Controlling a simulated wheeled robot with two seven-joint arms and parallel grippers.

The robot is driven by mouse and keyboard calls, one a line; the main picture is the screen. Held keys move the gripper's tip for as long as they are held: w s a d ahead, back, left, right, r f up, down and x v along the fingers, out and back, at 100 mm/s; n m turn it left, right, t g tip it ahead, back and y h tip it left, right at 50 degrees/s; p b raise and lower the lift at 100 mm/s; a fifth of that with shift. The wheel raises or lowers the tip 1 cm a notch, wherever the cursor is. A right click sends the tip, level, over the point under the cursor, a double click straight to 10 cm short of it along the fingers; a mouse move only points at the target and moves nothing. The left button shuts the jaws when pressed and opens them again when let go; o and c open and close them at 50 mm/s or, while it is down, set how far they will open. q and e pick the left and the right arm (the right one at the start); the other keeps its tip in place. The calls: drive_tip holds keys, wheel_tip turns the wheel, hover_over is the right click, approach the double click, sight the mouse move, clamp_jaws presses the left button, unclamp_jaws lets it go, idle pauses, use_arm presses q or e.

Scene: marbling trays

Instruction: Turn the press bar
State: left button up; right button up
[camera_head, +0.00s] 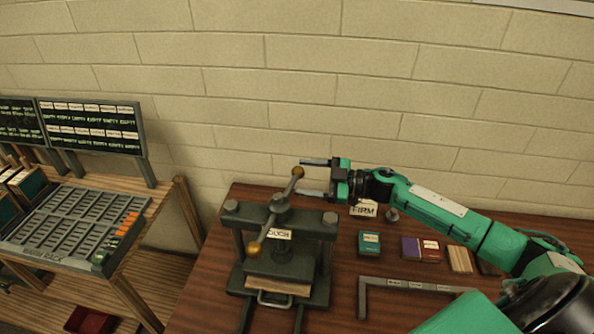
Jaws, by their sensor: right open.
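The press (318,229) is a dark metal frame on the brown table. Its press bar (288,192) slants across the top, with one brass ball end (298,172) at the upper right and another brass ball end (254,249) at the lower left. A label ending in "UGH" sits near the screw. My right gripper (302,178) reaches in from the right, open, with its two fingers on either side of the upper right ball end. Whether they touch it I cannot tell. My left gripper is out of view.
A "FIRM" card (363,208), a green block (369,243), a purple block (411,249) and a tan block (460,259) stand right of the press, behind a grey angled rail (363,300). A slotted rack (60,225) is on the left. A brick wall closes the back.

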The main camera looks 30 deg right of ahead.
sight(296, 176)
drive_tip(key=shift+p+x, duration=0.4)
drive_tip(key=shift+x, duration=1.05)
drive_tip(key=shift+w+f, duration=0.1)
drive_tip(key=shift+w, duration=0.1)
clamp_jaws()
